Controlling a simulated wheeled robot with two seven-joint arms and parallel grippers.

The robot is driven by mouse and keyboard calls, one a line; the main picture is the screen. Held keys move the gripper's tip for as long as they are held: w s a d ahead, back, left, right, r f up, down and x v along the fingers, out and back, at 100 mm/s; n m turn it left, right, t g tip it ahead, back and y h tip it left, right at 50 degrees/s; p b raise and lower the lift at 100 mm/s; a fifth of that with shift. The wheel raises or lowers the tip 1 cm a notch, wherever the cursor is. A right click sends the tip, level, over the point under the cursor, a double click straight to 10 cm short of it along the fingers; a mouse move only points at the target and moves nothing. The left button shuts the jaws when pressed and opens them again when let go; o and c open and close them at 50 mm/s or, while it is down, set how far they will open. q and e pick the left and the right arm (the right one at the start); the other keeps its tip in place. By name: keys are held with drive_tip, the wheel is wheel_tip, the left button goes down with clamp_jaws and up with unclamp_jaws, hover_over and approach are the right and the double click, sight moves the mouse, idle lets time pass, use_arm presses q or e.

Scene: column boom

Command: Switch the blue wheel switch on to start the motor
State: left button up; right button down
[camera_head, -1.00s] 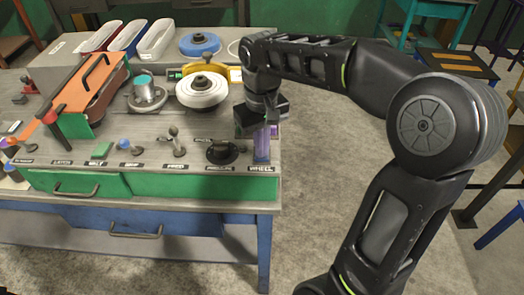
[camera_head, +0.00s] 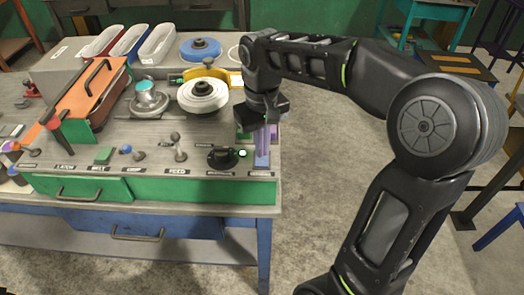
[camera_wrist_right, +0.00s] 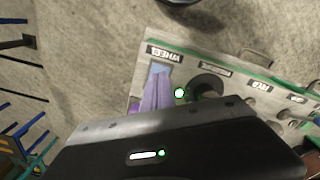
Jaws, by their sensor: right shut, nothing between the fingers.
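The blue wheel switch (camera_wrist_right: 159,69) sits beside the WHEEL label at the panel's corner in the right wrist view. In the head view, its blue part (camera_head: 261,162) shows at the front right corner of the bench top. My right gripper (camera_head: 263,148) points down over this corner. Its purple fingers (camera_wrist_right: 156,86) are together and empty, with the tips at or just above the switch. Contact cannot be told, and the fingers partly hide the switch. A small light (camera_head: 242,153) glows white-green beside the black round dial. My left gripper is not in view.
The black dial (camera_head: 222,158) is close left of the switch. Levers (camera_head: 180,148), an orange-topped guard (camera_head: 91,89) and a white wheel (camera_head: 203,95) stand farther left and back.

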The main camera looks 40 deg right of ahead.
sight(262, 162)
wheel_tip(262, 162, up, 4)
drive_tip(key=p, duration=0.3)
drive_tip(key=shift+r, duration=0.15)
idle(0.5)
